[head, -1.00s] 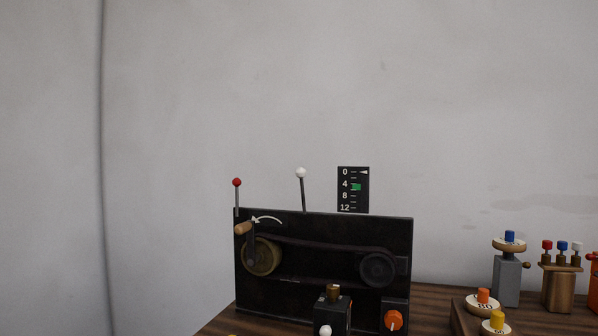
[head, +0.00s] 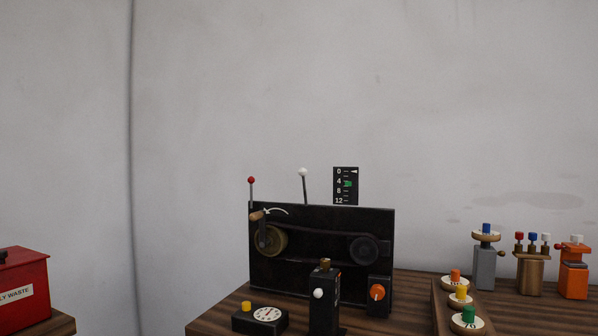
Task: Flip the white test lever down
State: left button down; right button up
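A black dynamo panel (head: 320,222) with a belt over two wheels stands on a wooden bench. A tall lever with a white ball (head: 303,172) rises from its top edge, nearly upright. A second white knob (head: 318,293) sits on the left side of a small black box (head: 325,310) in front of the panel. The frames do not show which of these is the test lever. A red-ball lever (head: 251,181) stands upright at the panel's left. Neither of my grippers is in view.
A gauge (head: 345,186) marked 0 to 12 stands behind the panel. A black meter box (head: 260,318) with a yellow button and an orange knob (head: 377,292) are near the front. Weights on a tray (head: 441,301) and stands are right. A red waste bin (head: 22,290) is left.

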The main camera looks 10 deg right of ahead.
aim_at(301, 172)
jog(key=u, duration=0.45)
jog(key=i, duration=0.6)
jog(key=z, duration=1.45)
